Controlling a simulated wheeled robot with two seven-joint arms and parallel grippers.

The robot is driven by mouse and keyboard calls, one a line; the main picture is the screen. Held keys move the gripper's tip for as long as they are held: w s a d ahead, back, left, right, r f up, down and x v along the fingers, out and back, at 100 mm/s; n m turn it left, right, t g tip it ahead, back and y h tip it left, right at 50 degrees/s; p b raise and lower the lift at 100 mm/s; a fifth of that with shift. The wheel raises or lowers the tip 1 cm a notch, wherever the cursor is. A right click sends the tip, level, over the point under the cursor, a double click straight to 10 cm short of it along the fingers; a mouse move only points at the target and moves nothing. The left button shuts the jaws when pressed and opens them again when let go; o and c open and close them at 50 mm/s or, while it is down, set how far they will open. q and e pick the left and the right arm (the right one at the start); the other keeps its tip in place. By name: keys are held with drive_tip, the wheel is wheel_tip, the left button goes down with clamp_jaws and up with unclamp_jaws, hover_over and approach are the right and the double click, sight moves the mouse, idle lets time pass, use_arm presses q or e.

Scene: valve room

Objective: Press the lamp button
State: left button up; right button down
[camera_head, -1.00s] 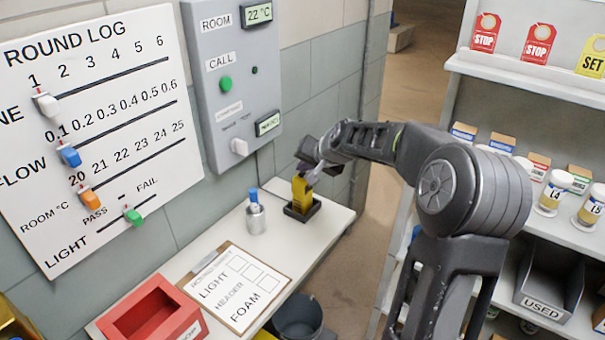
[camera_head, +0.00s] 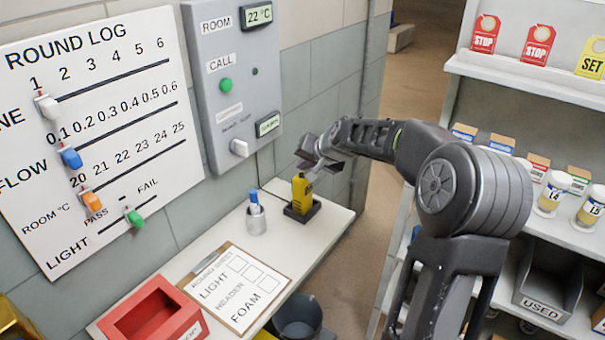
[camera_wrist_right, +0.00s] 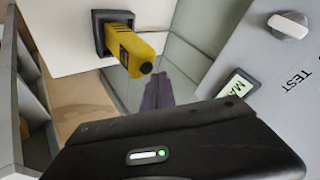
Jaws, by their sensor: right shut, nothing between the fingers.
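A yellow handheld device (camera_head: 302,190) stands upright in a black square holder (camera_head: 298,213) on the white shelf. It also shows in the right wrist view (camera_wrist_right: 132,52), top end towards the camera. I cannot make out which part is a lamp button. The grey wall panel (camera_head: 218,125) carries a round green button (camera_head: 226,85) under CALL and a small dark round spot beside it. My right gripper (camera_head: 310,153) is shut and empty, just above the yellow device and apart from it. Its fingers (camera_wrist_right: 158,92) show in the wrist view. My left gripper is out of view.
A white knob (camera_head: 239,148) and a lower display (camera_head: 268,124) are on the panel. A metal cup (camera_head: 256,220) with a blue-topped item, a clipboard (camera_head: 235,290) and a red tray (camera_head: 152,312) share the shelf. A shelving unit (camera_head: 530,90) stands to the right.

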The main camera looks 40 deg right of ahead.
drive_tip(key=shift+r+p, duration=2.05)
drive_tip(key=shift+r, duration=0.95)
